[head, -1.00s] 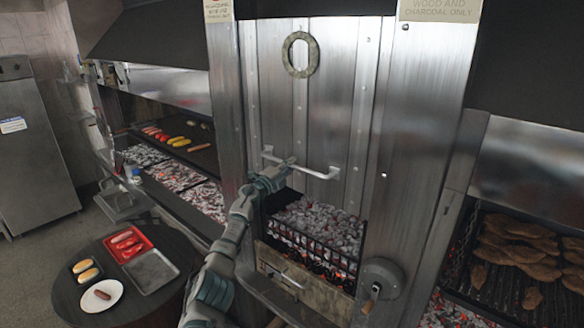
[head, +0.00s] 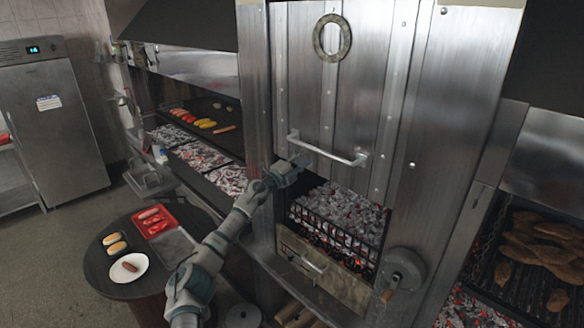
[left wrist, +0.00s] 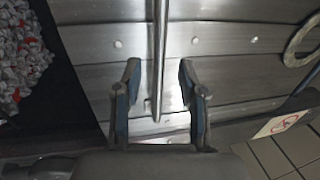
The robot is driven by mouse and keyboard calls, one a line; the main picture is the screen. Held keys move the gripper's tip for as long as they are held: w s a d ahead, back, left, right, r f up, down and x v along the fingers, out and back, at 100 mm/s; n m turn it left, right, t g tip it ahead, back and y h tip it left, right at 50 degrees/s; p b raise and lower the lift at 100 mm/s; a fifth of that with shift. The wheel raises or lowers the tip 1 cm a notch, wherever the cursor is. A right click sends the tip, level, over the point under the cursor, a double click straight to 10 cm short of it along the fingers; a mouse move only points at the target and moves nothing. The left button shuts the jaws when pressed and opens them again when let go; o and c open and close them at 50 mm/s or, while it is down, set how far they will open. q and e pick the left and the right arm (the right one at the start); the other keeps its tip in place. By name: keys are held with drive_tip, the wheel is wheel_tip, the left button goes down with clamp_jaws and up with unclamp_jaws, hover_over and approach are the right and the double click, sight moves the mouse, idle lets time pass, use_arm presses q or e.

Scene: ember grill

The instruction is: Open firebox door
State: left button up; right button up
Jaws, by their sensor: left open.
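The firebox door (head: 385,95) is a tall riveted steel panel with a white bar handle (head: 327,150) across its lower part. Glowing coals show in the opening under the door. My left gripper (head: 302,161) is just below the left part of the handle. In the left wrist view my left gripper (left wrist: 158,85) is open, its two fingers apart. The handle (left wrist: 158,50) runs lengthwise there, lined up with the gap between the fingers; I cannot tell whether it touches them. My right gripper is not in view.
A crank wheel (head: 402,268) is at lower right. A round table (head: 100,275) with a red tray (head: 172,228) stands at left. Grills with food flank the firebox.

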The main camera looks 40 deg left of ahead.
use_arm(q)
drive_tip(key=v, duration=0.5)
drive_tip(key=shift+s+a+f, duration=0.1)
drive_tip(key=shift+s+a, duration=0.15)
drive_tip(key=shift+d, duration=0.1)
